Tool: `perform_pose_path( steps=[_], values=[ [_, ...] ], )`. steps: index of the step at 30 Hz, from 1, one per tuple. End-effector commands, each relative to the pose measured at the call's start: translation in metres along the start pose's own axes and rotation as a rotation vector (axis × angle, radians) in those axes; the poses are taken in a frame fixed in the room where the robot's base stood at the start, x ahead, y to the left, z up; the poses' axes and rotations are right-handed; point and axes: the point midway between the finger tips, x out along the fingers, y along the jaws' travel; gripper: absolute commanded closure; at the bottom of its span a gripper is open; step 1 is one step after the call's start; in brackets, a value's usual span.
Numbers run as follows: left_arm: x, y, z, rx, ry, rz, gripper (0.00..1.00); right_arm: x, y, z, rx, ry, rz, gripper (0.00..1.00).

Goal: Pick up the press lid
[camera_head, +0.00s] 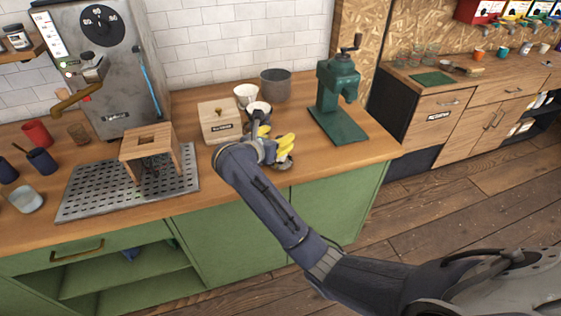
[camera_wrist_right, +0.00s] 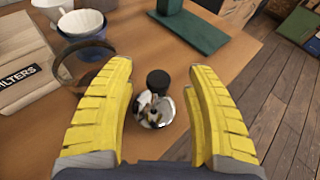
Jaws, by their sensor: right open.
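The press lid (camera_wrist_right: 153,113) is a small shiny metal dome with a black knob on top. In the right wrist view it sits on the wooden counter between my two yellow fingers. In the head view only part of it (camera_head: 284,163) shows, below the fingers. My right gripper (camera_wrist_right: 157,78) is open and empty, with one finger on each side of the lid and a gap to each. In the head view this gripper (camera_head: 275,140) is over the front of the counter, partly hidden by its wrist. My left gripper is not in view.
A wooden filter box (camera_head: 219,121), a white dripper (camera_head: 259,108), a white cup (camera_head: 245,94) and a grey pot (camera_head: 275,85) stand behind the gripper. A green grinder (camera_head: 338,95) stands to the right. The counter's front edge is near the lid.

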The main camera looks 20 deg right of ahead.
Motion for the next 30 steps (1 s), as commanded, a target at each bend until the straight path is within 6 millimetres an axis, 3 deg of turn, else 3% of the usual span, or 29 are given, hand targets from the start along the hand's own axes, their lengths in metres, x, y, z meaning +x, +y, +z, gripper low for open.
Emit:
perform_pose_path(
  steps=[6,17,30],
  values=[
    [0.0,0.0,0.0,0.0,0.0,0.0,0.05,0.02,0.0,0.0,-0.002,-0.002,0.0,0.46],
    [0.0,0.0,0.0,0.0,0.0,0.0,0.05,0.024,0.0,0.0,-0.001,-0.001,0.0,0.45],
    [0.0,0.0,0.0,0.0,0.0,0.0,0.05,0.024,0.0,0.0,-0.001,0.0,0.0,0.96]
  ],
)
